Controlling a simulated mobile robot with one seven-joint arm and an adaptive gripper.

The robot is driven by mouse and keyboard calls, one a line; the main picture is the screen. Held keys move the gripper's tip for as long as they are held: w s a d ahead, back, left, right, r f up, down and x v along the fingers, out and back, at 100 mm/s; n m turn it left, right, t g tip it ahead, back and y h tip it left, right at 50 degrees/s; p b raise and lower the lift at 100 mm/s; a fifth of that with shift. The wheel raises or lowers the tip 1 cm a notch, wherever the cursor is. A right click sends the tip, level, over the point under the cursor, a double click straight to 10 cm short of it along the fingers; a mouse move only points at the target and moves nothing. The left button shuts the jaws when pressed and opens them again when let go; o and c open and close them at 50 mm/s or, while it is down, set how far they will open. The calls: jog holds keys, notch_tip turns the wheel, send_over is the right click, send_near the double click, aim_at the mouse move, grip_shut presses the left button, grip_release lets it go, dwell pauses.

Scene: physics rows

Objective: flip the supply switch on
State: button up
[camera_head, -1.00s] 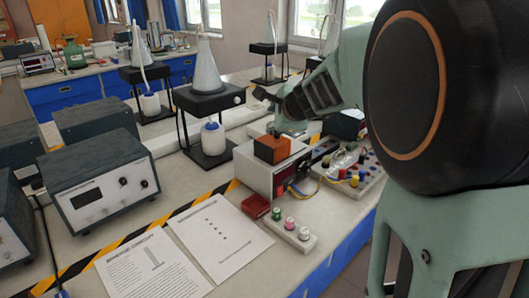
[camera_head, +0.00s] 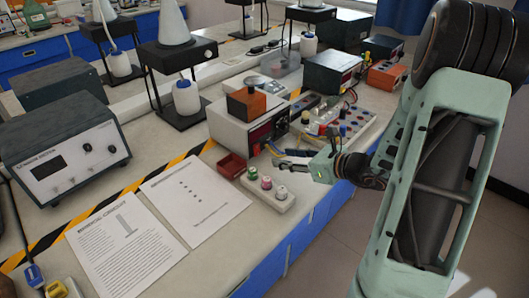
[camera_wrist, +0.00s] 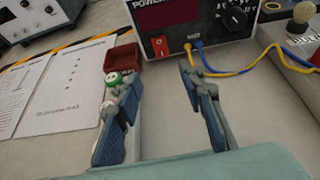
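The power supply (camera_head: 228,130) is a pale box with a dark front panel; it also shows in the wrist view (camera_wrist: 140,8). Its red switch (camera_wrist: 160,46) sits low on the front panel, under the dark red display (camera_wrist: 168,16) and left of the blue and yellow plugs. Whether the switch is on or off I cannot tell. My gripper (camera_wrist: 158,74) is open and empty, its two blue-padded fingers apart and pointing toward the panel. The switch lies ahead, between the finger directions, with no contact visible. In the head view my gripper (camera_head: 292,159) is low in front of the supply.
An orange block (camera_head: 247,104) rests on the supply. A red tray (camera_head: 232,165) and a pale strip with coloured terminals (camera_head: 268,187) lie close to my left finger. Cables (camera_wrist: 240,72) run right to a board (camera_head: 335,128). Bare bench lies between my fingers.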

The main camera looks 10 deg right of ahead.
aim_at(258, 152)
jog(key=shift+d, duration=0.15)
jog(key=shift+w, duration=0.15)
jog(key=x, duration=1)
jog(key=shift+w+b, duration=0.25)
jog(key=shift+b, duration=0.1)
grip_shut()
